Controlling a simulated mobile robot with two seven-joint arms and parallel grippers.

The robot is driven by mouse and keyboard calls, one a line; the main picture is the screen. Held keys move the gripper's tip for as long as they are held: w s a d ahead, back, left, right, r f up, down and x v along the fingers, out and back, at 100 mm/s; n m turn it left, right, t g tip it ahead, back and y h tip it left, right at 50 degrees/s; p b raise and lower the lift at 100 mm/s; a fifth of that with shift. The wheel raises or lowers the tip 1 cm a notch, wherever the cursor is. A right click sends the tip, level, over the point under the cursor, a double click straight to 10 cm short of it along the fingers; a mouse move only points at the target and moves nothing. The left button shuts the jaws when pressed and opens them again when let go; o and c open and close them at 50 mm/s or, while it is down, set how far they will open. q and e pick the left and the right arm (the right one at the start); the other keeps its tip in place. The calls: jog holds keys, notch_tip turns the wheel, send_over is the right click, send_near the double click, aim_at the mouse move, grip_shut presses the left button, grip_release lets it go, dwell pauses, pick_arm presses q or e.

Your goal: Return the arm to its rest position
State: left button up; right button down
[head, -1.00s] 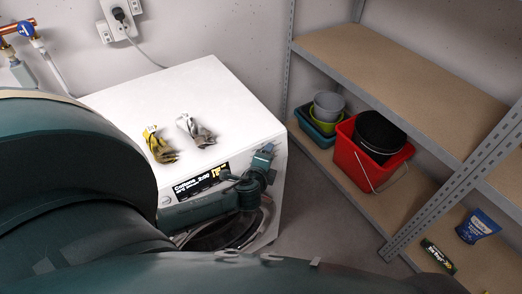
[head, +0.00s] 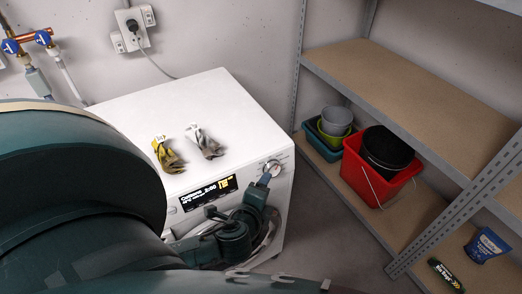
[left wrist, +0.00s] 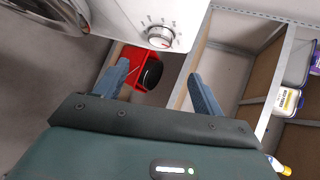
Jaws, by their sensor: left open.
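My left arm comes in from the left in the head view, its large dark green links filling the lower left. My left gripper (head: 265,181) is in front of the upper right of the washing machine's (head: 205,100) front, near the round dial (head: 273,167). In the left wrist view its two blue-grey fingers (left wrist: 160,85) are spread apart with nothing between them. The dial (left wrist: 160,38) shows beyond the fingers there. My right gripper is not in view.
Yellow gloves (head: 167,155) and grey-white gloves (head: 205,141) lie on the machine top. A metal shelf (head: 410,88) stands at the right, with a red bucket (head: 362,178) and a teal basin (head: 318,143) on its lower board. Grey floor lies between machine and shelf.

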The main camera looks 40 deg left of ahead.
pick_arm(q)
jog(key=s+d+f+n+h, duration=0.3)
jog(key=s+d+n, duration=0.1)
jog(key=d+n, duration=0.2)
jog(key=s+d+f+n+g+h, duration=0.1)
jog(key=s+d+f+n+h, duration=0.2)
jog(key=d+f+n+h, duration=0.1)
jog(key=d+n, duration=0.1)
jog(key=n, duration=0.1)
jog(key=shift+s+d+n+g+h, duration=0.3)
jog(key=shift+s+d+n, duration=0.05)
jog(key=shift+d+n, duration=0.05)
jog(key=shift+f, duration=0.1)
jog(key=shift+c, duration=0.6)
